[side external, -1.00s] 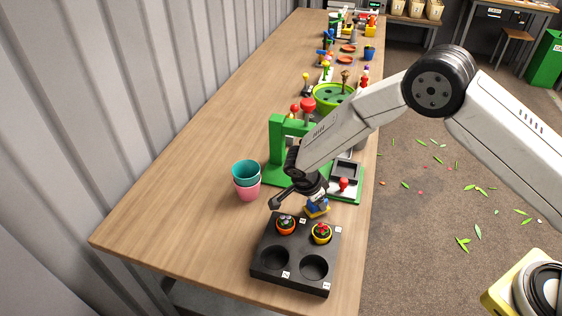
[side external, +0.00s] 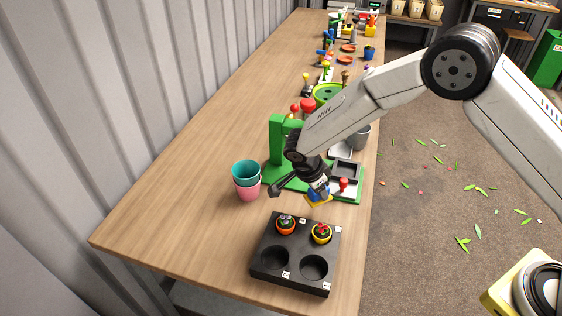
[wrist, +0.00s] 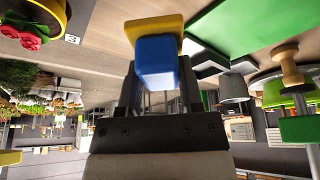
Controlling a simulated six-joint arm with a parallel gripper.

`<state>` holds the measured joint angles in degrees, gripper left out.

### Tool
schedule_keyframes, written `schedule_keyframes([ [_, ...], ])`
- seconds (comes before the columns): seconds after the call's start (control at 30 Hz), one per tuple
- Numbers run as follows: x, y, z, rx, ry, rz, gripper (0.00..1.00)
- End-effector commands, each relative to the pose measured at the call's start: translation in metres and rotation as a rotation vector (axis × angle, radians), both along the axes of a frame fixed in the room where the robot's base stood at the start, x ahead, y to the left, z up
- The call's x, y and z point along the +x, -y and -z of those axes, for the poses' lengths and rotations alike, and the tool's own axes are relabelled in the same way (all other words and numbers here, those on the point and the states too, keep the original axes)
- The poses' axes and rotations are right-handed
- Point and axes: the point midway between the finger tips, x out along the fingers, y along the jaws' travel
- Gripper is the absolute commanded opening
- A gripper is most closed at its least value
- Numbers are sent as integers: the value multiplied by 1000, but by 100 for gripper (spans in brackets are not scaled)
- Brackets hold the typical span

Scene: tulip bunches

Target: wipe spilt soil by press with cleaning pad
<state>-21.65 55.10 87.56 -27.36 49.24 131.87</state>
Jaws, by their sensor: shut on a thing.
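My gripper (side external: 317,184) is shut on the cleaning pad (side external: 318,200), which has a blue grip block and a yellow pad face. In the wrist view the blue block of the pad (wrist: 157,62) sits between my fingers, with the yellow face beyond it. The pad hangs tilted just behind the black tray and in front of the green press (side external: 276,150). The press has a green base plate and a red knob on top. I cannot make out spilt soil; my gripper and arm cover part of the press base.
Stacked teal and pink cups (side external: 246,182) stand left of the press. A grey bucket (side external: 361,137) stands right of it. Table is clear at left.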

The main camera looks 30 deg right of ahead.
Motion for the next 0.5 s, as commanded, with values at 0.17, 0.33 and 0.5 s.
schedule_keyframes([
  [0.17, 0, 0, -4, 0, 1, 0, 0],
  [0.33, 1, 0, -15, 1, 3, -1, 0],
  [0.5, 0, 0, -26, 1, 1, 0, 0],
])
